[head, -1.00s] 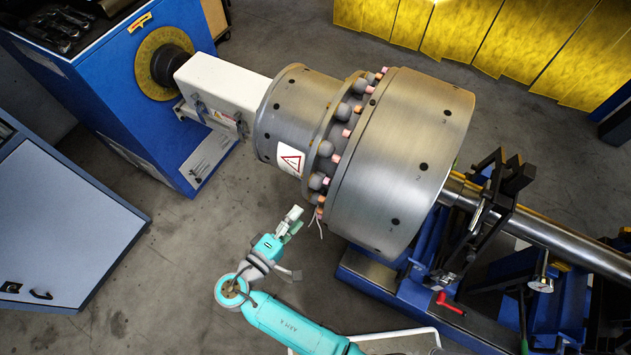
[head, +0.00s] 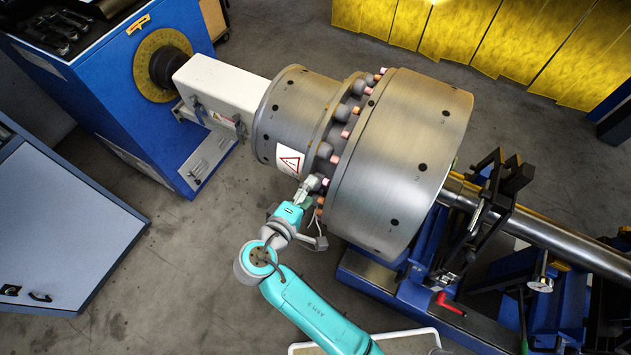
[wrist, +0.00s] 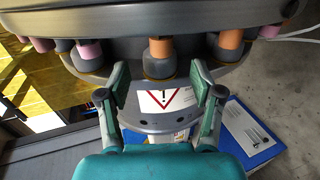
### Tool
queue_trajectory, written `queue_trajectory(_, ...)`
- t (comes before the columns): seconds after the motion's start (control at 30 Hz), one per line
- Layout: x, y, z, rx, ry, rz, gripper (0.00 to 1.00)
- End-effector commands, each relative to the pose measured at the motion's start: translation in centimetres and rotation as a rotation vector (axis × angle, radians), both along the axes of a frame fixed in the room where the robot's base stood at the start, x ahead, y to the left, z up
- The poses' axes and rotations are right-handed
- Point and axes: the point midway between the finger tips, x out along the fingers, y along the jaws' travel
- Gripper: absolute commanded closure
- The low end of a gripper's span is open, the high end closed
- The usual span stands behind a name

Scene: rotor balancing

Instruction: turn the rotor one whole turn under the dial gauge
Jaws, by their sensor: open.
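The rotor (head: 405,150) is a large steel drum with a smaller drum (head: 290,110) on its left. A ring of grey knobs with orange and pink ends runs between them. A red triangle warning label (head: 290,160) is on the smaller drum, and it also shows in the wrist view (wrist: 165,98). My gripper (head: 314,186) is at the lower part of the knob ring. In the wrist view my gripper (wrist: 160,80) has its fingers spread, with a grey knob (wrist: 159,66) with an orange end between and just beyond them. I cannot tell whether they touch it. A small round-faced instrument (head: 541,284), perhaps the dial gauge, stands at the right.
A blue drive cabinet (head: 110,90) with a yellow ring (head: 160,85) joins the rotor through a white coupling (head: 215,85). A blue stand and steel shaft (head: 560,230) are at the right. A grey-topped cabinet (head: 60,220) is at left. Floor between is clear.

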Motion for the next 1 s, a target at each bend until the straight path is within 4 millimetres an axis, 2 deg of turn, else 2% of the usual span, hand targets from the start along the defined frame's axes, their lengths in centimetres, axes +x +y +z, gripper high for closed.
queue_trajectory(0.13, 1.8, -1.3, -0.7, -0.001, -0.001, -0.003, 0.34)
queue_trajectory(0.3, 2.9, -2.0, -1.2, 0.001, 0.000, -0.001, 0.34)
queue_trajectory(0.67, 3.2, -2.1, -1.3, 0.000, 0.000, 0.000, 0.34)
queue_trajectory(0.93, 3.2, -2.1, -1.3, 0.000, 0.000, 0.000, 0.99)
queue_trajectory(1.0, 3.2, -2.1, -1.3, 0.000, 0.000, 0.000, 1.00)
